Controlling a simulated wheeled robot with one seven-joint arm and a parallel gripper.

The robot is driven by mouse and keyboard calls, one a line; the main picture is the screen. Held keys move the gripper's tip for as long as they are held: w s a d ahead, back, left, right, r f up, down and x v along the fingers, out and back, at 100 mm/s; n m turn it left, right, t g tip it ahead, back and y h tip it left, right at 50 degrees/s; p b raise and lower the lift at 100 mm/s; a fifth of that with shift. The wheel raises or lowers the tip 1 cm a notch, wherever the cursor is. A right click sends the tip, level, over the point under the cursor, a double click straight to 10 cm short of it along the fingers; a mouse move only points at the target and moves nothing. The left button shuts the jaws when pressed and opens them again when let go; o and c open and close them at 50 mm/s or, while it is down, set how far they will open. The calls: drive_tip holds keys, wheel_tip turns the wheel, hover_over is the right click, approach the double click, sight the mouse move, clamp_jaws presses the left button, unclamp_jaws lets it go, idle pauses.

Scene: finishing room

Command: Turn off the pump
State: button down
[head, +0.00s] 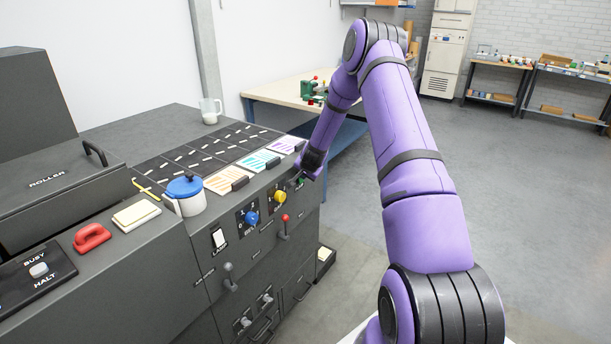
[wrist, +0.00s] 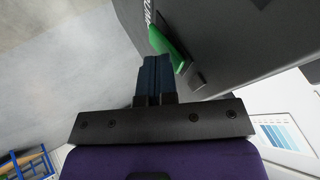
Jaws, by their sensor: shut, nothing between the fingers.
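A green control (wrist: 167,48) sticks out of the dark machine front in the wrist view. A small green part (head: 300,183) also shows below my gripper in the head view. My gripper (wrist: 157,60) is shut and empty. Its dark blue fingertips are just beside the green control; whether they touch it I cannot tell. In the head view my gripper (head: 311,170) is at the machine's far front corner.
The same front panel carries a yellow knob (head: 280,196), a blue knob (head: 251,218), a white switch (head: 219,238), a red-tipped lever (head: 284,220) and a grey lever (head: 229,276). A blue-lidded pot (head: 187,203) stands on top. Open floor (head: 525,210) lies to the right.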

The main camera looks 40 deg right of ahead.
drive_tip(key=shift+r, duration=0.1)
drive_tip(key=shift+r, duration=0.7)
